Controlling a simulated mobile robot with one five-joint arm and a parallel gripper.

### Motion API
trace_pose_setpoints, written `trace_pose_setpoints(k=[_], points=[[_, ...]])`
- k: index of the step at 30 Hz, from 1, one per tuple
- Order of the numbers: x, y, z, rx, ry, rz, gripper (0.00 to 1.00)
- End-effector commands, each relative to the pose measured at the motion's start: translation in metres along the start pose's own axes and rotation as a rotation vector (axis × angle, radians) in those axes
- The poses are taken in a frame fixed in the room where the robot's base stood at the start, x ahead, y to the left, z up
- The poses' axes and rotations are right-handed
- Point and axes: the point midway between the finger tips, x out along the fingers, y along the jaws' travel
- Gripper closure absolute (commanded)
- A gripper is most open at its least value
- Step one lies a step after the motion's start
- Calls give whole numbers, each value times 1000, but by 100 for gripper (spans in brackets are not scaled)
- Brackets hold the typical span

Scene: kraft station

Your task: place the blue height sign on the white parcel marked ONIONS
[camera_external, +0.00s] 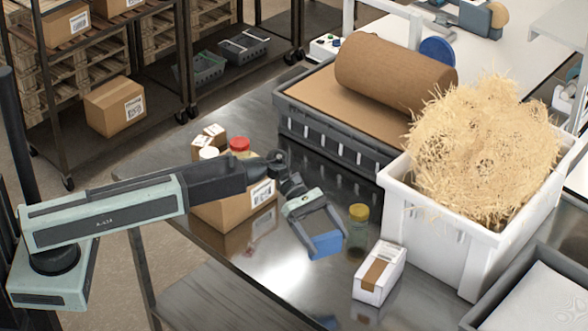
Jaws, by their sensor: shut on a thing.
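My gripper (328,241) is shut on the blue height sign (326,247), a small flat blue piece between its fingertips. It holds the sign low over the metal table, to the left of the white parcel (388,283). I cannot tell the sign's exact height above the table. The white parcel is a small white box with a brown strip across its top, and it lies near the front of the table. The sign and the parcel are apart. Any ONIONS marking on the parcel is too small to read.
A jar with a yellow lid (357,229) stands close behind the parcel. A white crate of straw (441,224) stands to the right. A cardboard box (214,213) and a red-lidded jar (240,146) are by my arm. A grey tray (338,143) with a brown paper roll (392,72) is behind.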

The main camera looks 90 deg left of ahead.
Motion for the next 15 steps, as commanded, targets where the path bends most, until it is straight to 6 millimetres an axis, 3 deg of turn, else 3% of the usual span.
trace_pose_setpoints(k=[3, 6, 15], points=[[3, -3, 2, 2, 0, -4, 57], [8, 6, 2, 2, 0, -4, 57], [52, 86, 14, 3, 0, -4, 57]])
